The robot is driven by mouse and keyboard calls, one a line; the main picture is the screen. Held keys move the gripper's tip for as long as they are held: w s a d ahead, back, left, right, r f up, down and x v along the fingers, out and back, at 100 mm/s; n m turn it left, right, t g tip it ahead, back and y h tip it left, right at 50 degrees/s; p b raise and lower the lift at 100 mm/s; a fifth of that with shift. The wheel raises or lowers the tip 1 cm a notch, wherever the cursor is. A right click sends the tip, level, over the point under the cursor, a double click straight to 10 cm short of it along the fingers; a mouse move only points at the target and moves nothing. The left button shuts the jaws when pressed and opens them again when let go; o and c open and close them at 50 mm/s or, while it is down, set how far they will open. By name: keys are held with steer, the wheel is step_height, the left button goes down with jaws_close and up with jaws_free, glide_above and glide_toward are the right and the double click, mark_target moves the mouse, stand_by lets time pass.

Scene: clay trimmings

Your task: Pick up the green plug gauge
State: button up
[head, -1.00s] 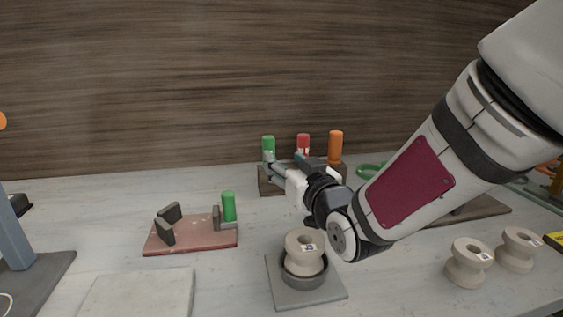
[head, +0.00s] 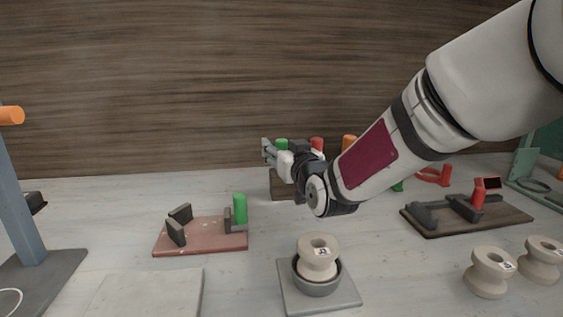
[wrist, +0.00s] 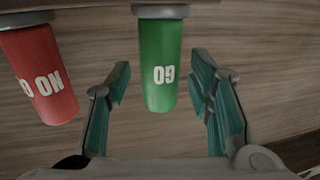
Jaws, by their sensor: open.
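A green plug gauge (head: 281,143) stands in a dark rack (head: 283,185) at the back, partly hidden behind my gripper (head: 268,151). In the wrist view the green gauge (wrist: 160,60) hangs from the top edge with white lettering. My open gripper (wrist: 160,88) has one teal-padded finger on each side of it, with gaps on both sides. A second green cylinder (head: 240,208) stands at the right end of a red plate (head: 200,240), in front of the rack and to its left.
A red gauge (head: 316,144), also in the wrist view (wrist: 38,75), stands close beside the green one, then an orange gauge (head: 349,143). A pale spool (head: 318,255) sits in a grey cup in front. A dark fixture (head: 470,217) lies right.

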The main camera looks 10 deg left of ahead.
jaws_close()
